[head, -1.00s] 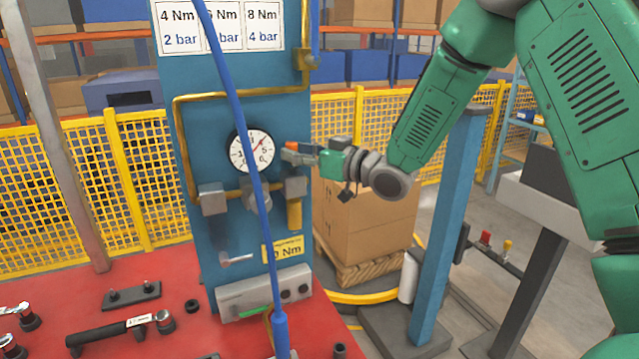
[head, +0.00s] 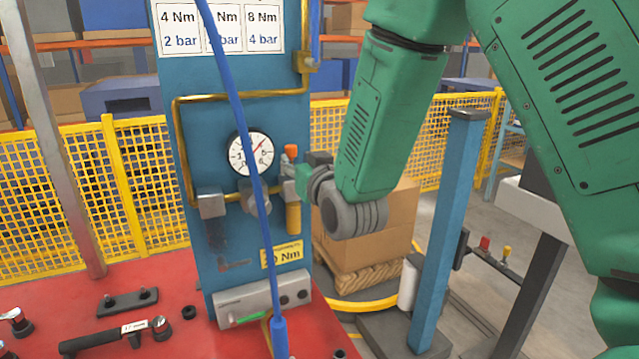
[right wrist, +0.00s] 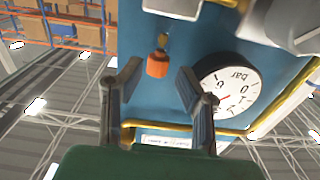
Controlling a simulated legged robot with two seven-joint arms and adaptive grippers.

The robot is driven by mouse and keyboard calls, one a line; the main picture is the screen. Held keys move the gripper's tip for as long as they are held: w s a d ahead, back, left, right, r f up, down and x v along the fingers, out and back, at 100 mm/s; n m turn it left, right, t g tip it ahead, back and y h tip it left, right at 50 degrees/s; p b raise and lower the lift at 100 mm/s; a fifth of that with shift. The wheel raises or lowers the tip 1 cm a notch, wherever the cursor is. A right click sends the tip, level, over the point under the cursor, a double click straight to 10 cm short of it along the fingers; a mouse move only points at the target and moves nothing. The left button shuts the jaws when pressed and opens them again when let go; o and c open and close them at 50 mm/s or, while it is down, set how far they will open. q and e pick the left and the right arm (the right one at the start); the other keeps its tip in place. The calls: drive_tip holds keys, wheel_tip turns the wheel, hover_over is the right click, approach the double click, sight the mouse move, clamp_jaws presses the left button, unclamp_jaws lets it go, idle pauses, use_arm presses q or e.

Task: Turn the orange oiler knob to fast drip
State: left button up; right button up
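The orange oiler knob (head: 291,150) sits at the right edge of the blue panel, right of the pressure gauge. It also shows in the right wrist view (right wrist: 158,64), on a small brass stem. My right gripper (head: 296,170) is close to the knob at the panel's right side. In the right wrist view, its two fingers (right wrist: 158,70) are spread apart. The knob appears between the fingertips with visible gaps on both sides; whether it lies fully within them in depth is unclear. My left gripper is not in view.
The round gauge (head: 250,154) is close to the gripper. A blue hose (head: 240,120) hangs in front of the panel (head: 235,105). Yellow piping (head: 240,92) and grey fittings (head: 211,204) surround the work spot. A blue post (head: 448,220) stands to the right.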

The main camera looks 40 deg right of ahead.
drive_tip(key=p+v, duration=1)
drive_tip(key=p, duration=0.1)
drive_tip(key=shift+s, duration=0.15)
idle(0.3)
